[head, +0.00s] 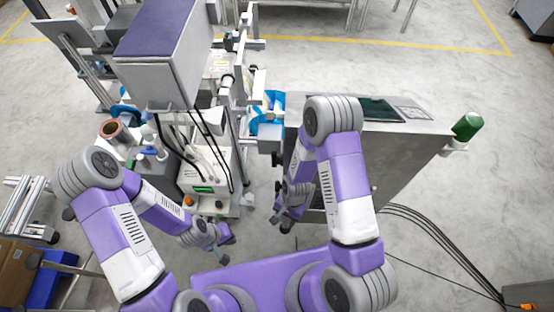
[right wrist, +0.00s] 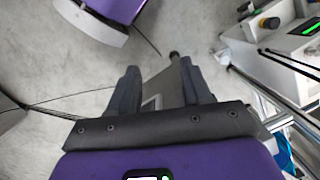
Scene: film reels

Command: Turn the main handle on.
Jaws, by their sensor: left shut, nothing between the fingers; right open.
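I cannot clearly make out the main handle in either view. A white control box (head: 205,180) with a green display stands at the machine's lower front, with an orange knob (head: 188,201) on it. The box also shows at the upper right of the right wrist view (right wrist: 295,45), with a dark knob (right wrist: 269,23). My left gripper (head: 222,236) is shut and empty, just below the box in the head view. My right gripper (head: 281,214) is open and empty, right of the box beside the grey cabinet. Its fingers show in the right wrist view (right wrist: 163,78), with a grey part beyond them.
The grey cabinet (head: 390,158) stands on the right, with a green cylinder (head: 467,125) at its far corner. The tall machine housing (head: 160,65) rises behind the control box. Black cables (head: 435,235) lie on the floor at right.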

